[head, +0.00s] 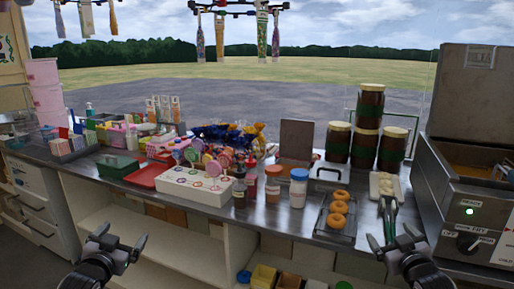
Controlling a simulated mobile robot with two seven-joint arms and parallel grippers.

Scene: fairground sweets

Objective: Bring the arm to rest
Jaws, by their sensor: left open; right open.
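My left gripper (117,243) is at the lower left, in front of the counter and over the open shelves. Its fingers are apart and nothing is between them. My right gripper (393,245) is at the lower right, in front of the counter's front edge. Its fingers are apart and no object shows between them. The tongs (388,212) lie behind it on the counter, reaching down from a pale tray; whether they touch the gripper I cannot tell.
A metal counter (265,220) holds a white lollipop stand (190,187), sauce bottles, a rack of doughnuts (338,207) and stacked brown jars (368,125). A fryer (470,190) stands at the right. Bags hang overhead. Free room lies before the counter.

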